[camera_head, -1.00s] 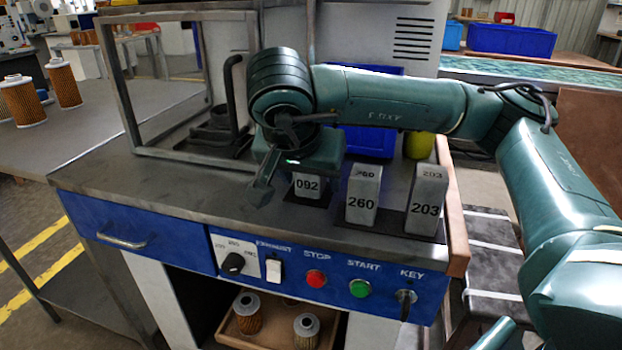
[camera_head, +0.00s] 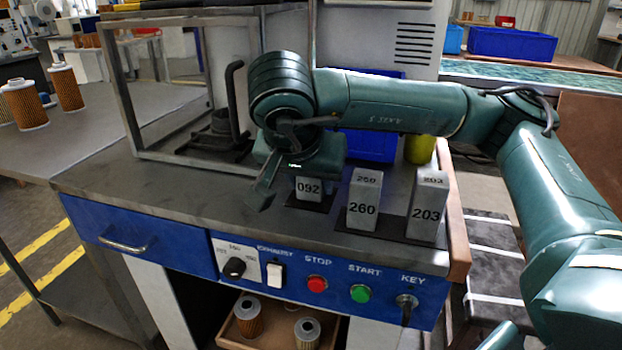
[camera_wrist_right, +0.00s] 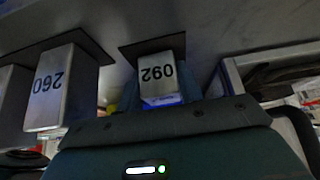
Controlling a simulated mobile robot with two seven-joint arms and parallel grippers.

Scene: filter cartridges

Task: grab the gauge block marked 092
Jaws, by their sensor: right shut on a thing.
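The gauge block marked 092 (camera_head: 308,188) is a small light-grey block standing on a dark strip on the bench top. It also shows upside down in the right wrist view (camera_wrist_right: 158,75). My right gripper (camera_head: 288,184) is at this block, shut on it. One dark finger shows to the left of the block; the other finger is hidden. The gripper body covers the block's top in the head view. My left gripper is not in view.
A metal frame enclosure (camera_head: 130,90) stands behind on the left. A blue bin (camera_head: 370,145) and a yellow-green object (camera_head: 419,149) are behind the blocks. A wooden edge (camera_head: 457,225) bounds the bench at right. The bench's front left is clear.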

